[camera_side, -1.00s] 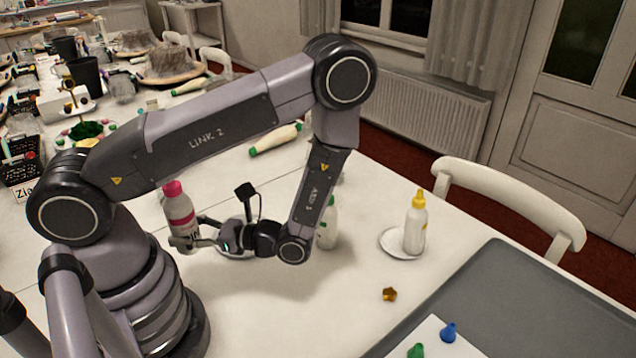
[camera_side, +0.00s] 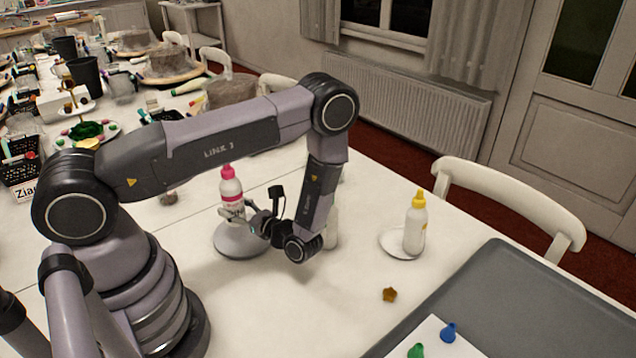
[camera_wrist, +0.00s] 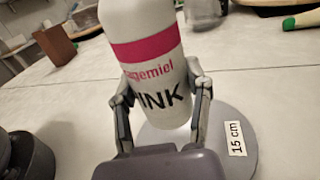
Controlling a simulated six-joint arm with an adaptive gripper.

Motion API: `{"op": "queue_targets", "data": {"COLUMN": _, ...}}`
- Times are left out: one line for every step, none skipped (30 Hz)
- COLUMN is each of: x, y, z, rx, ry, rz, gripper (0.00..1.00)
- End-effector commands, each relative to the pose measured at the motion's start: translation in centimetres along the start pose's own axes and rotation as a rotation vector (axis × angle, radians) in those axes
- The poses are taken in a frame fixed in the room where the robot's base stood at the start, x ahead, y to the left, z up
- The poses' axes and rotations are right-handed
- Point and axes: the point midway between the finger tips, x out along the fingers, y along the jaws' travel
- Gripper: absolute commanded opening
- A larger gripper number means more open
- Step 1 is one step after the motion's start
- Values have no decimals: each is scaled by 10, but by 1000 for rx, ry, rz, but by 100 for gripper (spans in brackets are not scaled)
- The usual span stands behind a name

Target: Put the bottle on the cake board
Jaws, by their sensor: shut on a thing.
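The bottle (camera_side: 231,187) is white with a pink cap and a pink band, and its label ends in "INK" in the wrist view (camera_wrist: 155,75). My gripper (camera_side: 240,214) is shut on it, with one finger on each side of the lower body in the wrist view (camera_wrist: 163,98). The bottle is nearly upright. The cake board (camera_side: 240,243) is a round grey disc on the white table, marked "15 cm" in the wrist view (camera_wrist: 240,162). The bottle is over the board; whether its base touches the board I cannot tell.
Another white bottle (camera_side: 331,228) is partly hidden behind my wrist.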

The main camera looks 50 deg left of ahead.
Motion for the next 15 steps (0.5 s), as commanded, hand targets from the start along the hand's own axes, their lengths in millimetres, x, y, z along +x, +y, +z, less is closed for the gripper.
{"op": "queue_targets", "data": {"x": 1, "y": -4, "z": -6, "rx": -1, "ry": 0, "rz": 1, "gripper": 8}}
{"op": "queue_targets", "data": {"x": 1, "y": -6, "z": -8, "rx": -1, "ry": 0, "rz": 1, "gripper": 8}}
{"op": "queue_targets", "data": {"x": 2, "y": -8, "z": -10, "rx": -1, "ry": 0, "rz": 1, "gripper": 8}}
{"op": "queue_targets", "data": {"x": 2, "y": -9, "z": -11, "rx": 0, "ry": 0, "rz": 1, "gripper": 8}}
{"op": "queue_targets", "data": {"x": 2, "y": -10, "z": -13, "rx": -1, "ry": 0, "rz": 2, "gripper": 8}}
{"op": "queue_targets", "data": {"x": 3, "y": -13, "z": -17, "rx": 0, "ry": 0, "rz": 2, "gripper": 8}}
{"op": "queue_targets", "data": {"x": 4, "y": -16, "z": -20, "rx": 0, "ry": -1, "rz": 2, "gripper": 8}}
{"op": "queue_targets", "data": {"x": 3, "y": -15, "z": -26, "rx": 2, "ry": -1, "rz": 1, "gripper": 8}}
{"op": "queue_targets", "data": {"x": 3, "y": -14, "z": -32, "rx": 3, "ry": -1, "rz": 1, "gripper": 8}}
{"op": "queue_targets", "data": {"x": 3, "y": -14, "z": -37, "rx": 2, "ry": -1, "rz": 1, "gripper": 8}}
{"op": "queue_targets", "data": {"x": 3, "y": -14, "z": -40, "rx": 3, "ry": 0, "rz": 1, "gripper": 8}}
{"op": "queue_targets", "data": {"x": 3, "y": -14, "z": -44, "rx": 2, "ry": 0, "rz": 1, "gripper": 8}}
{"op": "queue_targets", "data": {"x": 3, "y": -14, "z": -46, "rx": 1, "ry": 0, "rz": 1, "gripper": 8}}
{"op": "queue_targets", "data": {"x": 3, "y": -14, "z": -48, "rx": 1, "ry": 1, "rz": 2, "gripper": 8}}
{"op": "queue_targets", "data": {"x": 3, "y": -14, "z": -48, "rx": 1, "ry": 1, "rz": 2, "gripper": 8}}
